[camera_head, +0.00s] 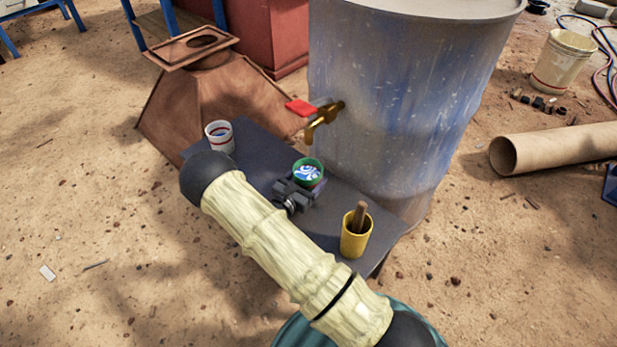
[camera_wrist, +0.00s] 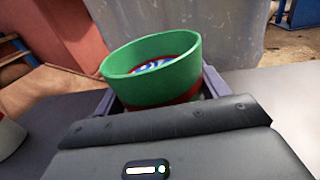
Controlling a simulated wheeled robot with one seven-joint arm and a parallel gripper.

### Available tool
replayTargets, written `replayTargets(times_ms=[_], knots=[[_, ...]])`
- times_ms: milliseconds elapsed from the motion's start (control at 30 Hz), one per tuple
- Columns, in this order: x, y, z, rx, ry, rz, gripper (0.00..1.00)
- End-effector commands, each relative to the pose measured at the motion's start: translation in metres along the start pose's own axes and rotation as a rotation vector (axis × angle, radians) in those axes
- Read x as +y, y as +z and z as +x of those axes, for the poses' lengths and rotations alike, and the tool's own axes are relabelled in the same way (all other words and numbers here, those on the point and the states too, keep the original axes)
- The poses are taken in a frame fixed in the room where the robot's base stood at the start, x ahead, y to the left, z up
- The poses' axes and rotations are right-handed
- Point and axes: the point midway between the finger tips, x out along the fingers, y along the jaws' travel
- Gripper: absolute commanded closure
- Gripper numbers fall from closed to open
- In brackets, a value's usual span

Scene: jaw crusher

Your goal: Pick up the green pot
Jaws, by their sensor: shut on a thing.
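The green pot (camera_head: 308,171) is a small round cup with a blue and white pattern inside. It is at the small dark table, in front of the blue barrel. My gripper (camera_head: 304,186) is shut on the pot from the near side. In the wrist view the green pot (camera_wrist: 153,68) shows between the two fingers, slightly tilted in the picture, with a dark red band below the green. The gripper body hides its lower part. I cannot tell whether its base touches the table.
On the dark table (camera_head: 258,160), a white cup (camera_head: 219,136) stands to the left and a yellow cup (camera_head: 356,236) with a brown stick to the right. The barrel (camera_head: 400,100) with its red-handled tap (camera_head: 318,118) stands close behind. A rusty hopper (camera_head: 210,105) is at the back left.

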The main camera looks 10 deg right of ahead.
Motion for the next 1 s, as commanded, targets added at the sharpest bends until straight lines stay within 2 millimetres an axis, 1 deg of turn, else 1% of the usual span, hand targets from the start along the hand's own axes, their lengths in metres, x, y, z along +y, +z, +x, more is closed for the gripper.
replayTargets(times_ms=[33, 267, 300, 333, 567, 800, 900, 1000], knots=[[0.001, 0.018, 0.001, -0.005, 0.0, 0.003, 0.68], [0.003, 0.06, 0.001, -0.005, 0.0, 0.003, 0.68], [0.004, 0.061, -0.004, -0.003, 0.002, 0.0, 0.68], [0.005, 0.058, -0.011, -0.002, 0.003, 0.0, 0.68], [0.013, 0.057, -0.062, -0.003, 0.004, 0.001, 0.68], [0.024, 0.057, -0.128, -0.003, 0.005, 0.002, 0.68], [0.028, 0.056, -0.152, -0.002, 0.005, 0.002, 0.68], [0.03, 0.055, -0.171, -0.003, 0.002, 0.002, 0.68]])
